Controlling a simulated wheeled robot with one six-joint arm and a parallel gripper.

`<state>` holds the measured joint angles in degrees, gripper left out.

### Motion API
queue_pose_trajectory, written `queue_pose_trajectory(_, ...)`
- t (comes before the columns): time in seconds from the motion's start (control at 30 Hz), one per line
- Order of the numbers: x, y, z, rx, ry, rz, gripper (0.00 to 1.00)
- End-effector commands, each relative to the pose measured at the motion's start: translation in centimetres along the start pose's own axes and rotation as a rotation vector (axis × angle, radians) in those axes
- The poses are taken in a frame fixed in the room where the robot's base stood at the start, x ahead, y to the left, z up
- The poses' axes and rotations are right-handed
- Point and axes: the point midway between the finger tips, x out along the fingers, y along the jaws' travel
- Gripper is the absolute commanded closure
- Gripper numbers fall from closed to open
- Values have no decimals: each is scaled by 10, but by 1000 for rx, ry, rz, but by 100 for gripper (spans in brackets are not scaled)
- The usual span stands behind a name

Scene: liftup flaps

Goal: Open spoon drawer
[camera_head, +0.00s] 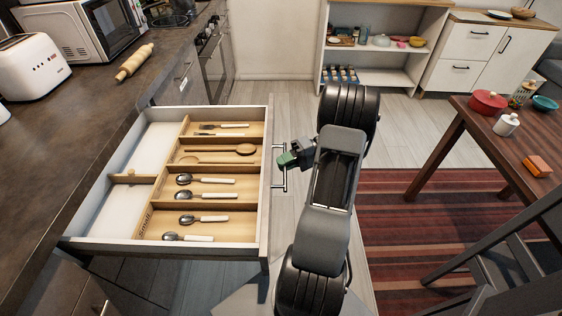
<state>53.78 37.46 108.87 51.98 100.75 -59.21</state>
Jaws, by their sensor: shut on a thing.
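The spoon drawer (266,126) is pulled well out from under the dark counter at the left. It holds a wooden divider tray (152,200) with several white-handled spoons (211,195) and a wooden spoon (230,150) in its compartments. The drawer's metal bar handle (278,184) is on its front face, toward the right. My gripper (286,160) is at this handle with its green fingertips shut around the bar. My arm hides part of the floor to the right of the drawer.
A rolling pin (134,62), toaster (31,66) and microwave (84,28) are on the counter (95,92). A wooden table (475,125) and a dark chair (510,262) stand at the right. Bare floor and a red striped rug (395,225) lie between.

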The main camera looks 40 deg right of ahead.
Motion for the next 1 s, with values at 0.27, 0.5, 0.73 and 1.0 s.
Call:
queue_pose_trajectory(0.27,-3,0,2,-5,-14,1,100)
queue_pose_trajectory(0.5,-3,0,2,-5,-12,2,100)
queue_pose_trajectory(0.73,-4,0,2,-4,-10,1,68)
queue_pose_trajectory(1.0,-4,0,2,-3,-10,1,62)
